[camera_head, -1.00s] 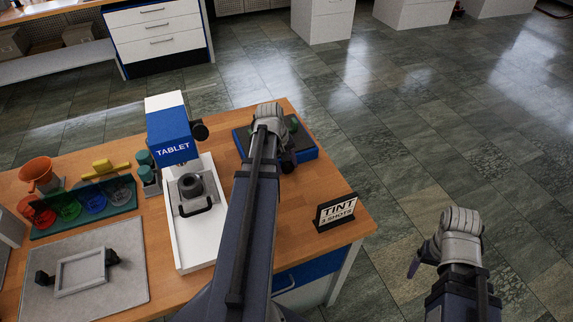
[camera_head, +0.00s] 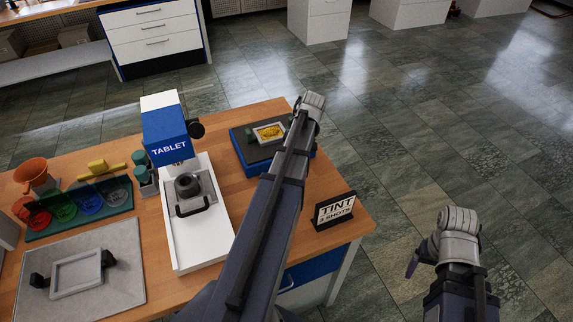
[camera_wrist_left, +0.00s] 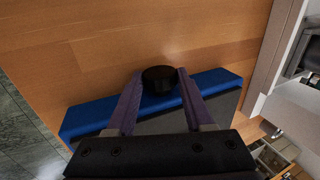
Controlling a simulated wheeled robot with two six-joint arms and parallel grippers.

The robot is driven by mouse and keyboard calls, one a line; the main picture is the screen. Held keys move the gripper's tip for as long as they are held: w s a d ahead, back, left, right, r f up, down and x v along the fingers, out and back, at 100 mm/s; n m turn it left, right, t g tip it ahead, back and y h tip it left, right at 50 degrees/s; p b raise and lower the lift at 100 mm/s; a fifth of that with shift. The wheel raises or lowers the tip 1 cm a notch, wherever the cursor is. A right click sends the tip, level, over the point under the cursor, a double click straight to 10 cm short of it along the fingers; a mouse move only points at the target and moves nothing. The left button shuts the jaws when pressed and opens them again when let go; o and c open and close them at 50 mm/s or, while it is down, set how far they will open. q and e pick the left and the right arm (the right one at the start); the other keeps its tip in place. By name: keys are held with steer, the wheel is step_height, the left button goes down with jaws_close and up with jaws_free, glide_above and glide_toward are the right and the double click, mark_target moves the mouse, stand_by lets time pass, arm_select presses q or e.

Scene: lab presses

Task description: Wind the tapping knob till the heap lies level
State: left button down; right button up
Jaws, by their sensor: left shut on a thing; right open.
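The black tapping knob (camera_wrist_left: 159,76) sticks out from the side of the blue-based tapping stand (camera_wrist_left: 90,120) in the left wrist view. My left gripper (camera_wrist_left: 158,88) is shut on it, one finger at each side. In the head view my left arm hides the knob and fingertips. The stand's dark top (camera_head: 243,146) carries a pale frame with a yellow heap (camera_head: 269,132) in it; the heap looks uneven, but is too small to judge well. My right gripper (camera_head: 415,264) is open and empty over the floor, right of the table.
Left of the stand is the blue and white TABLET press (camera_head: 167,135). A TINT sign (camera_head: 335,211) stands at the table's right corner. Colored bowls (camera_head: 92,198), an orange funnel (camera_head: 33,173) and a grey mat (camera_head: 115,290) with a frame are at left.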

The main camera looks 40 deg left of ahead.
stand_by(0.4)
arm_select(q)
steer(key=shift+c, duration=1.4)
jaws_free()
steer(key=p+v, duration=0.7)
steer(key=shift+w+d+r, duration=0.15)
steer(key=shift+w+r, duration=0.1)
steer(key=shift+r, duration=0.05)
